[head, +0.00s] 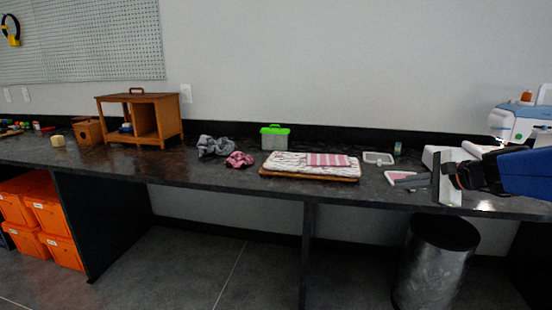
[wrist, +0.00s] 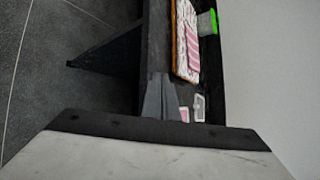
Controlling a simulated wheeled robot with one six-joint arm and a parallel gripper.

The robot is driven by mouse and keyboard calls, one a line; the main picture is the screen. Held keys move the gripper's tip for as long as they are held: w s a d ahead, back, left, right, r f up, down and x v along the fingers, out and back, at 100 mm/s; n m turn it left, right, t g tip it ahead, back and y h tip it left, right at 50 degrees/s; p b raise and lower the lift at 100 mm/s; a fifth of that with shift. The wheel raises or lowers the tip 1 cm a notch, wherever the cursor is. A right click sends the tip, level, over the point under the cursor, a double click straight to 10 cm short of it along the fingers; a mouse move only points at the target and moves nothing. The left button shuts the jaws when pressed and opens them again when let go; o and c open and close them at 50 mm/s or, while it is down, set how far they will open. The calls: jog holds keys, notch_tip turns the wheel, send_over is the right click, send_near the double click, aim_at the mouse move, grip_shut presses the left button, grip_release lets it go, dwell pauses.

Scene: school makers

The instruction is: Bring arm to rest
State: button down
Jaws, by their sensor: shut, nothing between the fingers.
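My gripper (head: 404,182) is at the right of the head view, at the end of my blue and black arm. It points left in front of the dark counter (head: 215,175). Its grey fingers are together and hold nothing. In the wrist view the closed fingers (wrist: 161,98) show beyond the wide pale gripper body, with the counter behind them. The fingers look apart from the things on the counter, though the exact gap is hard to tell.
Near my gripper are a pink-and-white item (head: 400,176), a white tray (head: 378,158) and a sewing machine (head: 520,122). A patterned board (head: 285,164) lies further left, with a green-lidded box (head: 275,138) behind. A metal bin (head: 436,262) stands below. The floor (head: 215,270) in front is clear.

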jog(key=s+a+f+n+g+h, duration=0.1)
jog(key=s+a+f+n+g, duration=0.1)
jog(key=s+a+f+n, duration=0.3)
jog(key=s+a+f+n+g, duration=0.1)
jog(key=s+a+n, duration=0.1)
jog(key=s, duration=0.4)
jog(key=s+a+f+n+g+h, duration=0.1)
jog(key=s+a+f+n+g, duration=0.1)
jog(key=s+a+f+n, duration=0.3)
jog(key=s+d+f+n+h, duration=0.2)
jog(key=s+n, duration=0.1)
jog(key=s, duration=0.3)
jog(key=s+d+f+n+h, duration=0.2)
jog(key=s+n, duration=0.1)
jog(key=s, duration=0.4)
jog(key=shift+s+d+g, duration=0.3)
jog(key=shift+g, duration=0.1)
